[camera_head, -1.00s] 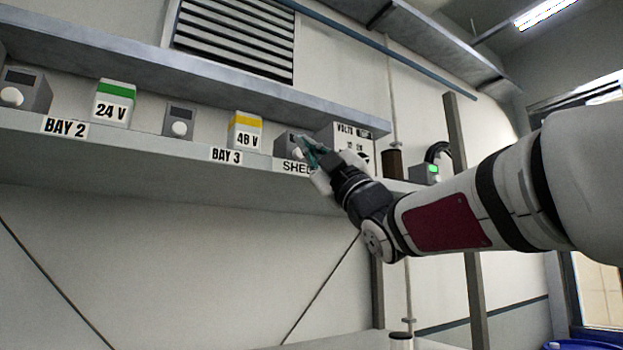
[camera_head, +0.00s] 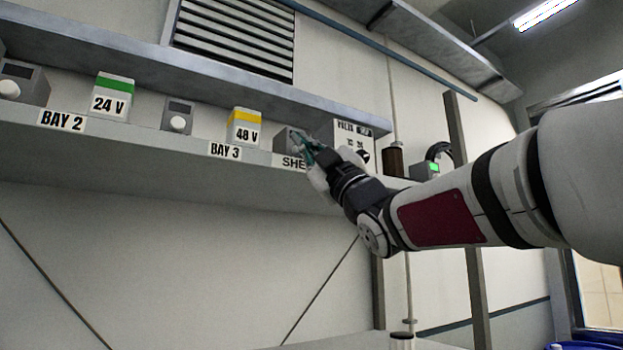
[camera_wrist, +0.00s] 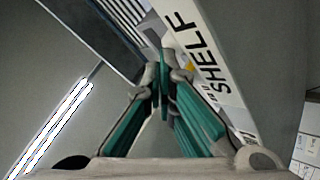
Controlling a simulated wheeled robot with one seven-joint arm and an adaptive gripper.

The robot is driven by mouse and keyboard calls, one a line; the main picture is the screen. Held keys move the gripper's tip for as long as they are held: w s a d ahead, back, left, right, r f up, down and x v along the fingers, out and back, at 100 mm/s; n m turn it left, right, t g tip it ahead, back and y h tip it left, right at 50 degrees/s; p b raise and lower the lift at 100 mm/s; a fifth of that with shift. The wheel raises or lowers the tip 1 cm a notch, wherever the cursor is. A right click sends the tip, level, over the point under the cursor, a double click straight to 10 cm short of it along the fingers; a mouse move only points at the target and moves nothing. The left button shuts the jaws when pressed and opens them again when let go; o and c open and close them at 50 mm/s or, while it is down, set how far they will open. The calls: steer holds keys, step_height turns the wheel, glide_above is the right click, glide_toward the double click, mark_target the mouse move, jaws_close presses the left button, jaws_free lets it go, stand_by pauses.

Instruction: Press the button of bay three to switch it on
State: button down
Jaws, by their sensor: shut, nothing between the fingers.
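The BAY 3 label (camera_head: 225,151) is on the front edge of the shelf. Just left of it stands a small grey box with a round white button (camera_head: 178,123) and a dark display. A yellow-topped 48 V block (camera_head: 243,128) stands to its right. My gripper (camera_head: 306,150) is shut and empty, in front of another grey box (camera_head: 284,140) by the SHELF label, well right of the bay three button. My gripper covers part of that box and label. In the wrist view my closed fingertips (camera_wrist: 160,72) are beside the SHELF label (camera_wrist: 198,55); no button can be made out there.
To the left are the BAY 2 label (camera_head: 62,120), a green-topped 24 V block (camera_head: 110,97) and its grey box (camera_head: 24,84). An upper shelf (camera_head: 200,75) runs above. The wall below the shelf is clear.

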steer(key=shift+w+a, duration=0.25)
steer(key=shift+w, duration=0.15)
stand_by(0.3)
steer(key=shift+s, duration=0.1)
steer(key=shift+s+d+b, duration=0.55)
steer(key=shift+s, duration=0.15)
steer(key=s+d+b, duration=0.2)
steer(key=s+d, duration=0.1)
steer(key=s, duration=0.2)
steer(key=shift+d, duration=0.2)
stand_by(0.4)
